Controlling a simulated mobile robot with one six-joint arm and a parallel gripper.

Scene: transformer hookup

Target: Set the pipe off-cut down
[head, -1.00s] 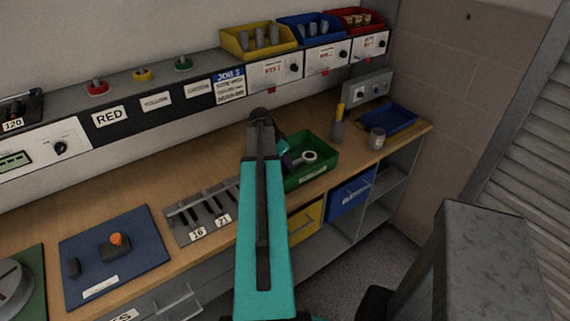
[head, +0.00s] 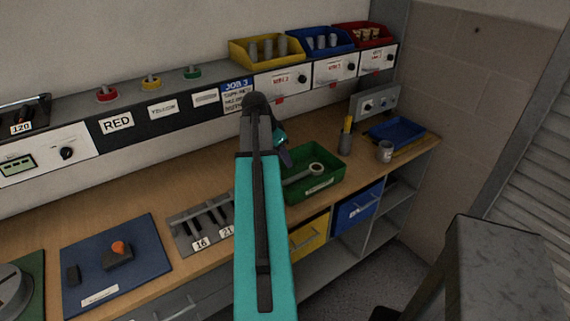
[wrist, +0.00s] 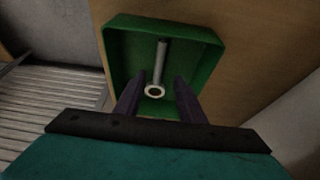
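The pipe off-cut (head: 317,169) is a pale grey piece with a hollow round end and a straight length. It lies in the green tray (head: 335,177) on the bench. In the wrist view the off-cut (wrist: 162,52) lies inside the tray (wrist: 205,36), its round end toward me. My gripper (head: 284,148) is above the tray's left back part, partly hidden by my arm. In the wrist view my gripper (wrist: 160,76) has its two dark fingers spread, one on each side of the round end in the picture, with a gap to it. Nothing is held.
A cup with a yellow item (head: 345,140), a small grey can (head: 385,151) and a blue tray (head: 402,133) stand to the right. A grey rack (head: 190,235) and a blue mat (head: 85,262) lie left. Bins line the shelf behind.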

